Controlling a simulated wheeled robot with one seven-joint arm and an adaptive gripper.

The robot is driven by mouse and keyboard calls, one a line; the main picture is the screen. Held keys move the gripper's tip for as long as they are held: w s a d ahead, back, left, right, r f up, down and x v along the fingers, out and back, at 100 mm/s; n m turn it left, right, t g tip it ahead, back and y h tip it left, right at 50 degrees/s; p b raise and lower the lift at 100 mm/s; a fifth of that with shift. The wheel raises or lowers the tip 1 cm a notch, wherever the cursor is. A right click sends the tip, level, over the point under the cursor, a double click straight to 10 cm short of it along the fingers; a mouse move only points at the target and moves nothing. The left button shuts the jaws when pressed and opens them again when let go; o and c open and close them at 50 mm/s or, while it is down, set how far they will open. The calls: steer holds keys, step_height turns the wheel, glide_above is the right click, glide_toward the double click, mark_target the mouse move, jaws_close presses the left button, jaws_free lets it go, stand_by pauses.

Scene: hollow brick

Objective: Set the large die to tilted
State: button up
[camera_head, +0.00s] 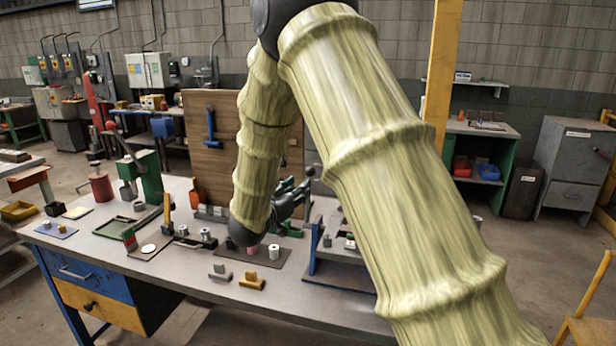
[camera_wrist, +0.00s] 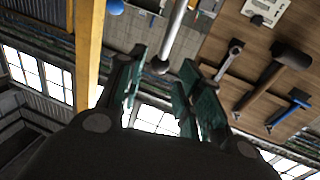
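I cannot tell which object is the large die; nothing in view is clearly marked as one. My gripper (camera_head: 291,192) is above the workbench, in front of the wooden tool board, partly hidden by my arm. In the wrist view my gripper (camera_wrist: 160,88) has its green-padded fingers apart, with nothing held between them. A metal lever (camera_wrist: 174,35) with a dark ball end lies just beyond the fingertips in that view. In the head view a dark knob (camera_head: 310,171) is close to the right of my fingers, above a blue-framed fixture (camera_head: 319,250).
The tool board (camera_head: 208,120) stands behind. My arm hides much of the bench's right side. The front left edge is clear.

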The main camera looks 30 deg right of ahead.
mark_target(310, 177)
steer(key=p+x, duration=0.2)
steer(key=x, duration=0.5)
steer(key=shift+w+d, duration=0.25)
steer(key=shift+w, duration=0.05)
steer(key=shift+w+d+f, duration=0.25)
steer(key=shift+w+d, duration=0.15)
steer(key=shift+d, duration=0.1)
jaws_close()
